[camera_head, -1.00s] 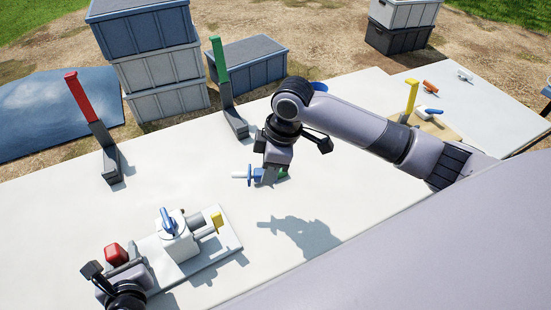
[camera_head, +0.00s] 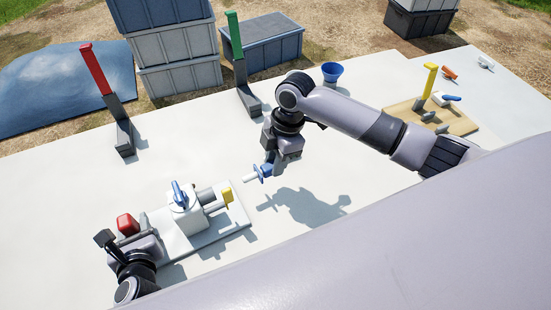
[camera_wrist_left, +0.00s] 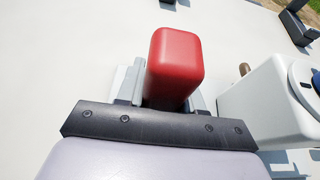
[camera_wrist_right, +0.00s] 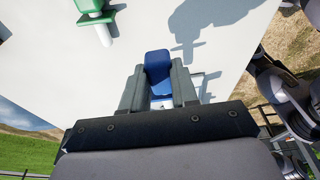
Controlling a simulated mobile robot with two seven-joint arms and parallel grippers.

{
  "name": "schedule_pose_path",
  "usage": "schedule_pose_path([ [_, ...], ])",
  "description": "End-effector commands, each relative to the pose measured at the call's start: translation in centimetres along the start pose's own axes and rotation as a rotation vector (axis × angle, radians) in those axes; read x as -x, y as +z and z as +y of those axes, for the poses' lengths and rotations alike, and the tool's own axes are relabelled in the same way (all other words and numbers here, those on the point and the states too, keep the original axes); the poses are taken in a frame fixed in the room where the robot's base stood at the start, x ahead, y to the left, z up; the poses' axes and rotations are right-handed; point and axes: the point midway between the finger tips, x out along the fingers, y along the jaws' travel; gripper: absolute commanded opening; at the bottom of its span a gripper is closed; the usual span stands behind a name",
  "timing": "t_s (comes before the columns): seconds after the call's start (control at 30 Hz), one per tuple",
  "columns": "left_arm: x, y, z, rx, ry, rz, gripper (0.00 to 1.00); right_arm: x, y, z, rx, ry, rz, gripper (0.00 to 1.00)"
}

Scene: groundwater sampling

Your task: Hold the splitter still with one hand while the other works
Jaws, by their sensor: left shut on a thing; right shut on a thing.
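The splitter, a white block (camera_head: 186,219) with a blue lever on top and a yellow-ended port (camera_head: 227,196) on its right, stands on a pale base plate (camera_head: 233,228). My left gripper (camera_head: 128,238) is shut on the red handle (camera_head: 127,224) at the splitter's left end; the red handle (camera_wrist_left: 174,62) fills its jaws in the left wrist view. My right gripper (camera_head: 270,168) is shut on a blue fitting (camera_head: 262,171) with a white stem pointing left, above the table and apart from the yellow port. The blue fitting (camera_wrist_right: 158,69) shows between its jaws in the right wrist view.
A red post (camera_head: 97,70) and a green post (camera_head: 235,38) stand behind. A blue funnel (camera_head: 332,70) is behind the right arm. A yellow post (camera_head: 429,80) stands on a wooden board (camera_head: 458,122) at right. A green fitting (camera_wrist_right: 88,6) lies on the table.

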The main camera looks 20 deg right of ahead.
Motion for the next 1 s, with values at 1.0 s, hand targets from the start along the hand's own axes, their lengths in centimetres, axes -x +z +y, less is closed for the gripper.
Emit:
schedule_pose_path([
  [1.0, 0.0, 0.0, 0.0, 0.0, 0.0, 0.001, 0.0, -1.3, -5.7, 0.0, -0.002, 0.0, 0.0, 0.0],
])
